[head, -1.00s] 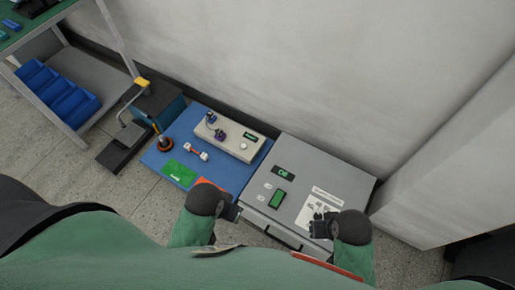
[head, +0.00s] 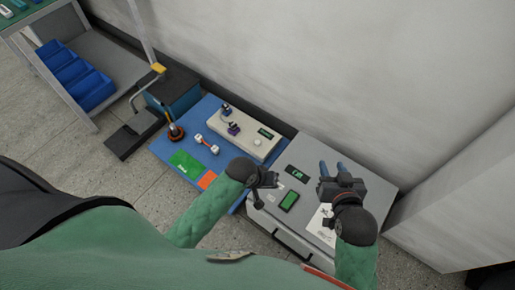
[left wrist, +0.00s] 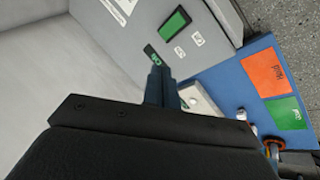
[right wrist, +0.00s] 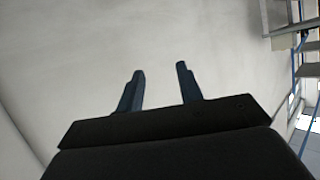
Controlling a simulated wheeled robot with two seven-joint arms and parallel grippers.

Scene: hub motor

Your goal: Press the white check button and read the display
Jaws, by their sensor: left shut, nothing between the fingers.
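The white round check button (head: 257,142) sits on the pale tester box (head: 236,129), beside a small dark display (head: 265,132) with green characters too small to read.
The grey cabinet (head: 262,212) has a green screen (head: 289,201) and a small display (head: 297,173). The blue mat (head: 165,150) holds a green card (head: 186,163), an orange card (head: 207,180) and a red-and-white part (head: 206,144). Blue bins (head: 75,75) stand left.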

